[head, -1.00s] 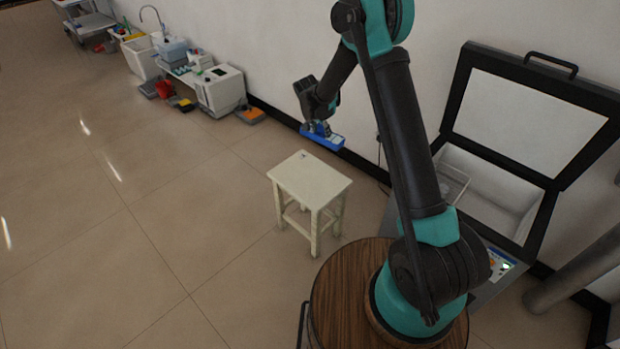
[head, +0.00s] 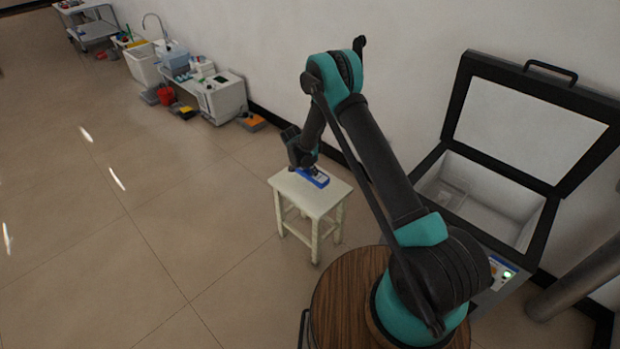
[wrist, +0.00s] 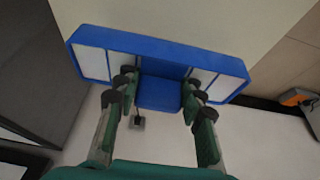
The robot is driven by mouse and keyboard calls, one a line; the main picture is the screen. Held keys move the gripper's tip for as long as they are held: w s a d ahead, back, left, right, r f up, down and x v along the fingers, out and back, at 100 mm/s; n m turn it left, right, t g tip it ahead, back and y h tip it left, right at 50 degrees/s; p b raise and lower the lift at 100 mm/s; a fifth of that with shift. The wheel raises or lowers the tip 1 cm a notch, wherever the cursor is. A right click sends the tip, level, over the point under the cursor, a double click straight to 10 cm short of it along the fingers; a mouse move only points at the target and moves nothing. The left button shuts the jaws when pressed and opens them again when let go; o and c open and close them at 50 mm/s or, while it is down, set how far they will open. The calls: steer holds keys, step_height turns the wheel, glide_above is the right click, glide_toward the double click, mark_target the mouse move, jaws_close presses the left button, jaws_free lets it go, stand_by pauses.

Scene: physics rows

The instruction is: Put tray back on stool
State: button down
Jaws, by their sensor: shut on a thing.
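The blue tray (head: 314,178) has white sections and is held in my gripper (head: 303,166). In the wrist view the tray (wrist: 158,45) spans the upper middle, with the fingers on both sides of its blue middle part. The white stool (head: 306,194) stands on the floor. The tray is at the back part of the stool's top in the head view, low over it or on it; I cannot tell if they touch. A pale surface behind the tray in the wrist view looks like the stool top.
An open chest with a raised black-framed lid (head: 530,115) stands at the right. A wooden round top (head: 340,290) is in front. White equipment (head: 222,98) and an orange item (head: 252,121) line the wall. The floor left of the stool is clear.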

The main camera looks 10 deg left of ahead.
steer(key=shift+f, duration=2.3)
steer(key=shift+f, duration=0.15)
steer(key=c, duration=1)
jaws_free()
steer(key=shift+o, duration=0.2)
